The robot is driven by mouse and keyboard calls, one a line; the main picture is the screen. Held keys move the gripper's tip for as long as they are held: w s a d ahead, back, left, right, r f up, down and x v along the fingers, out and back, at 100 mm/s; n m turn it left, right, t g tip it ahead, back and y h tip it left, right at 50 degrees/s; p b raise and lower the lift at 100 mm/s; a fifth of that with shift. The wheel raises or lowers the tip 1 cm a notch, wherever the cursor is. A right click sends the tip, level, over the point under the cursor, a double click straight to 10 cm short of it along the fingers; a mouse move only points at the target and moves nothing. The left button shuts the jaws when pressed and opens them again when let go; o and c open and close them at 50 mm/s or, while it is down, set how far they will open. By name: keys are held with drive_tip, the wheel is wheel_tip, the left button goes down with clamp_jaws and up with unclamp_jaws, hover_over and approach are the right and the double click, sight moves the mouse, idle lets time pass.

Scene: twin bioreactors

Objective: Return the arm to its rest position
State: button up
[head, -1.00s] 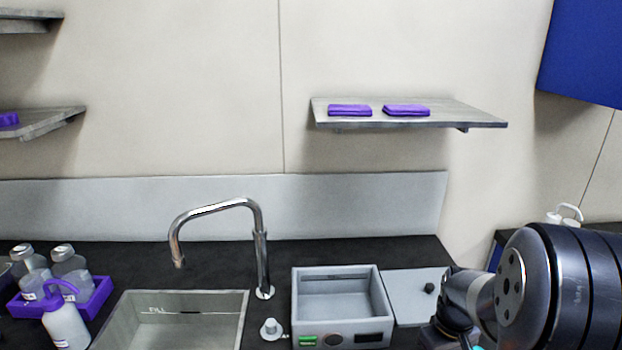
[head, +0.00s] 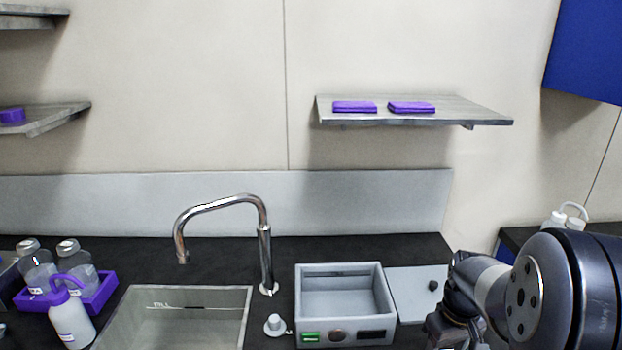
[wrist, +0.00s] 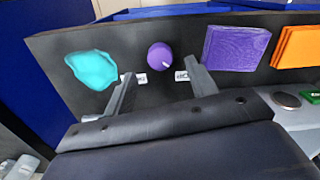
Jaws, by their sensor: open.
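My arm shows at the lower right of the head view, with the dark rounded links in front of the counter; the fingertips are not clear there. In the wrist view my gripper (wrist: 155,85) is open, its two grey fingers apart with nothing held between them. Beyond the fingers is a dark surface (wrist: 75,40) carrying a teal crumpled item (wrist: 92,69), a round purple item (wrist: 160,56), a purple square pad (wrist: 235,48) and an orange stack (wrist: 297,46). Whether the fingers touch that surface cannot be told.
The counter holds a sink (head: 175,315), a tap (head: 265,245), a grey open-topped bath (head: 345,300) with its lid (head: 415,290) beside it, and a purple bottle caddy (head: 100,298). A wall shelf (head: 460,112) bears two purple pads. A blue cabinet (head: 585,50) hangs upper right.

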wheel_tip(320, 180, up, 6)
wheel_tip(320, 180, down, 11)
drive_tip(key=shift+s+r, duration=0.1)
drive_tip(key=shift+m, duration=0.3)
drive_tip(key=m, duration=0.3)
drive_tip(key=shift+r, duration=0.1)
drive_tip(key=m, duration=0.9)
drive_tip(key=shift+m+p, duration=0.3)
drive_tip(key=shift+p, duration=0.1)
drive_tip(key=m, duration=0.4)
drive_tip(key=shift+m, duration=0.3)
drive_tip(key=shift+r, duration=1.5)
